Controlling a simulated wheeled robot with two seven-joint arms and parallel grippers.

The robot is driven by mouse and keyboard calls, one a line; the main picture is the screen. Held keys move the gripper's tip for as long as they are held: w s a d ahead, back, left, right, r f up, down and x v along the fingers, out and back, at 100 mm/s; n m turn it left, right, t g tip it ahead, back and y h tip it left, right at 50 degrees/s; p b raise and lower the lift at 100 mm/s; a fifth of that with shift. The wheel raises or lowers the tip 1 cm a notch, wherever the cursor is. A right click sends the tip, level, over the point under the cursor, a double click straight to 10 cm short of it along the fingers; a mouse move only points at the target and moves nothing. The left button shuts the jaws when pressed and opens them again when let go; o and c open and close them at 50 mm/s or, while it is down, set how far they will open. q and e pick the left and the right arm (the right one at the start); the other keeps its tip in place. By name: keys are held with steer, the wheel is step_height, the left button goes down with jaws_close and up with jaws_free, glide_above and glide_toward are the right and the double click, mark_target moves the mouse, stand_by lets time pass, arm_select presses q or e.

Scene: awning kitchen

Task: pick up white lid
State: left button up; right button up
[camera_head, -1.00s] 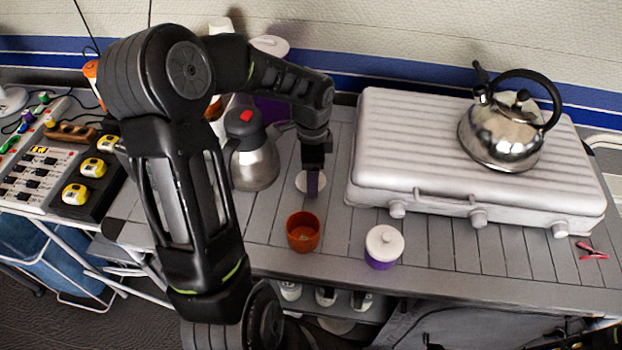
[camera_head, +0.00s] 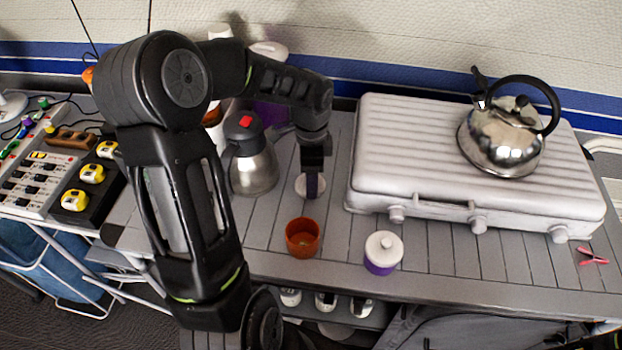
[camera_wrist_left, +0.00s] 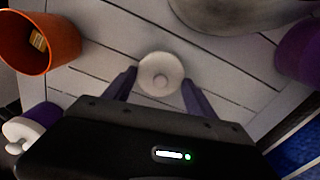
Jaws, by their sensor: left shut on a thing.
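The round white lid (camera_head: 301,183) lies at the grey slatted table, partly hidden by my left gripper in the head view. In the left wrist view the lid (camera_wrist_left: 160,73), with a small knob in its middle, sits between the two purple fingertips. My left gripper (camera_head: 314,184) points down and is shut on this lid; its fingers (camera_wrist_left: 159,80) are at the lid's two sides. Any gap under the lid cannot be made out. My right gripper is not in view.
An orange cup (camera_head: 302,238) and a purple jar with a white lid (camera_head: 383,252) stand in front. A steel jug (camera_head: 252,165) is close on the left. A white ridged case (camera_head: 420,150) bearing a kettle (camera_head: 500,140) is on the right.

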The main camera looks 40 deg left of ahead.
arm_select(q)
step_height(320, 180, up, 9)
steer(key=shift+r, duration=0.1)
stand_by(0.7)
